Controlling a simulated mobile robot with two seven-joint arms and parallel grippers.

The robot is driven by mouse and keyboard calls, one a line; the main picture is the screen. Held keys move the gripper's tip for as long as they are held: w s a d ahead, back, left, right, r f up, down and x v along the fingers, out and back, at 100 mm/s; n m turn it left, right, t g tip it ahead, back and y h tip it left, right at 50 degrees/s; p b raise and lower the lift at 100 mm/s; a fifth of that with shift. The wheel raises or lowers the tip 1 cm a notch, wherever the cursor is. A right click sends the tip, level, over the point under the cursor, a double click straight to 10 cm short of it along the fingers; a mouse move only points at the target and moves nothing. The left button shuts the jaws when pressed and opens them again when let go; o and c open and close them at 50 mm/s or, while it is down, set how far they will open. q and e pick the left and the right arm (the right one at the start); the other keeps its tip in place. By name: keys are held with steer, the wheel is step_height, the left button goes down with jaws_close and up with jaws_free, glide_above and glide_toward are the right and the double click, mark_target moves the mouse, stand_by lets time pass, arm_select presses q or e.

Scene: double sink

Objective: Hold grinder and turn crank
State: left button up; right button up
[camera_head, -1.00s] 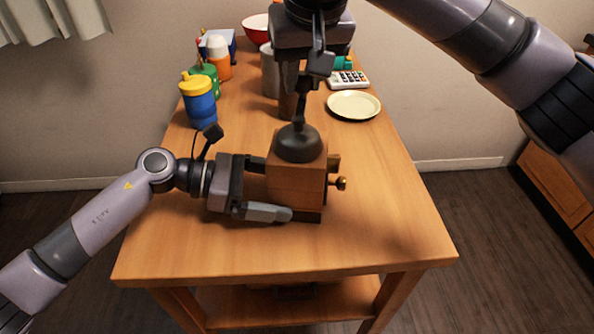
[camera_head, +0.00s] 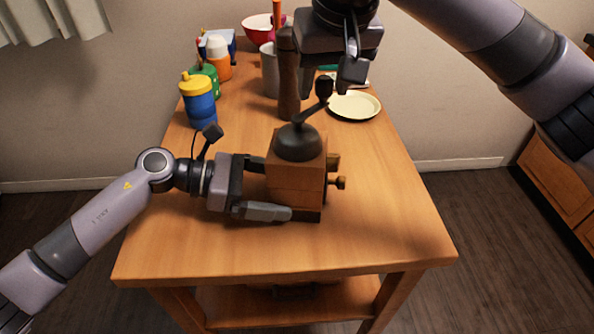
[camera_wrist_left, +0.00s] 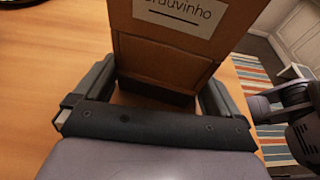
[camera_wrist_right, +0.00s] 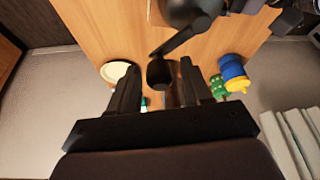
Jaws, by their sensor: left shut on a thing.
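The wooden grinder (camera_head: 296,180) stands upright on the table, with a dark metal dome on top. My left gripper (camera_head: 265,190) is shut on the grinder's body from the left; the left wrist view shows the labelled box (camera_wrist_left: 165,55) between its fingers. The crank (camera_head: 311,112) slants up and right from the dome to a dark knob (camera_head: 324,86). My right gripper (camera_head: 340,80) is above and beside the knob. In the right wrist view the knob (camera_wrist_right: 160,73) appears between the spread fingers, with gaps on both sides; I cannot tell whether either finger touches it.
A brown cylinder (camera_head: 288,75) stands behind the grinder. A cream plate (camera_head: 354,105) lies behind it to the right. A blue cup with a yellow lid (camera_head: 198,100) stands at the left edge. The table's front right is clear.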

arm_select(q)
steer(key=shift+r, duration=0.1)
arm_select(e)
steer(key=shift+r, duration=0.15)
steer(key=v, duration=1.1)
steer(key=shift+r, duration=0.35)
steer(key=shift+s, duration=0.15)
arm_select(q)
steer(key=o, duration=0.7)
steer(key=v, duration=1.2)
steer(key=shift+s, duration=0.1)
arm_select(e)
steer(key=shift+s, duration=0.1)
